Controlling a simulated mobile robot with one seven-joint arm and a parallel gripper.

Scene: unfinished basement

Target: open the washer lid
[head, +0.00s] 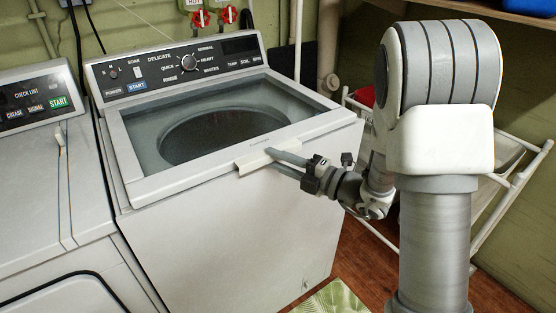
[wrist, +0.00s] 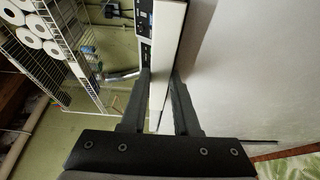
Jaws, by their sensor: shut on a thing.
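The white washer (head: 230,225) stands in the middle of the head view. Its lid (head: 143,187), a pale frame around a dark glass pane, lies down flat over the drum. A pale handle lip (head: 252,167) sticks out at the lid's front edge. My gripper (head: 268,160) reaches in from the right and is shut on this lip, one finger above and one below. In the wrist view, my gripper (wrist: 161,76) has its two dark fingers on either side of a white strip of the lid edge (wrist: 166,45). The fingers partly hide the lip.
A dryer (head: 45,190) stands close on the washer's left. The control panel (head: 180,65) rises behind the lid. A white wire rack (head: 510,185) stands at the right. Shelves with white rolls (wrist: 35,38) show in the wrist view. A green patterned rug (head: 335,300) lies on the floor.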

